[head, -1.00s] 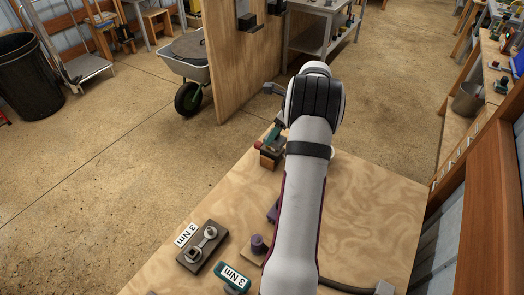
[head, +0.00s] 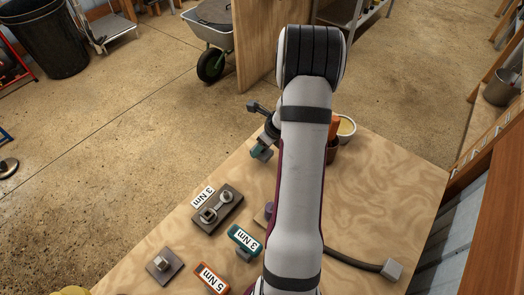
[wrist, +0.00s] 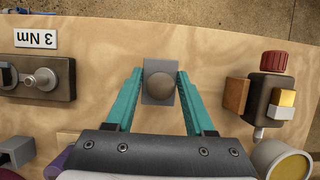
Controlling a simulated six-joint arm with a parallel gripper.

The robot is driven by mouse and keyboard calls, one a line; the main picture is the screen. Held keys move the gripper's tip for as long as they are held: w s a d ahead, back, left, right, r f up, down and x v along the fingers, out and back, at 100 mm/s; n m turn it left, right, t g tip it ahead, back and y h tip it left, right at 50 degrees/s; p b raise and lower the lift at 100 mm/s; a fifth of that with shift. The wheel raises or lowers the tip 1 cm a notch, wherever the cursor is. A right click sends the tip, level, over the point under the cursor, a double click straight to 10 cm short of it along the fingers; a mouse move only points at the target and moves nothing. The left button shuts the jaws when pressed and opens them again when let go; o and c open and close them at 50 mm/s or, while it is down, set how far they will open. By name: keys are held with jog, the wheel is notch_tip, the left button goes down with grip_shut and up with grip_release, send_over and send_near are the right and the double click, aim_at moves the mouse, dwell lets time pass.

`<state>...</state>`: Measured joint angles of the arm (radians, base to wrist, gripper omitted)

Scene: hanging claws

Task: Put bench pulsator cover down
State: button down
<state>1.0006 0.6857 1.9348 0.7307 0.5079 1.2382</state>
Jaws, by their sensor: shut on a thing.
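My gripper (wrist: 160,80) has teal fingers and is shut on a small grey square piece with a round brownish knob, which I take to be the pulsator cover (wrist: 159,87). In the wrist view it sits between the fingertips, over the bare wooden bench top (wrist: 110,65). I cannot tell whether it touches the bench. In the head view my gripper (head: 262,150) is over the bench's far left edge, and my arm hides part of it. A dark device with a red cap (wrist: 268,92) stands to the right in the wrist view; I cannot tell whether it is the pulsator.
A dark plate with metal fittings (head: 217,209) lies by a "3 Nm" label. A teal "3 Nm" tool (head: 244,240), an orange "5 Nm" tool (head: 212,279) and a small square plate (head: 164,265) are at the front. A yellow-topped container (head: 346,126) stands behind my arm.

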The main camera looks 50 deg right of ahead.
jog(key=shift+f, duration=1.25)
jog(key=shift+c, duration=1.3)
grip_release()
jog(key=shift+f, duration=0.1)
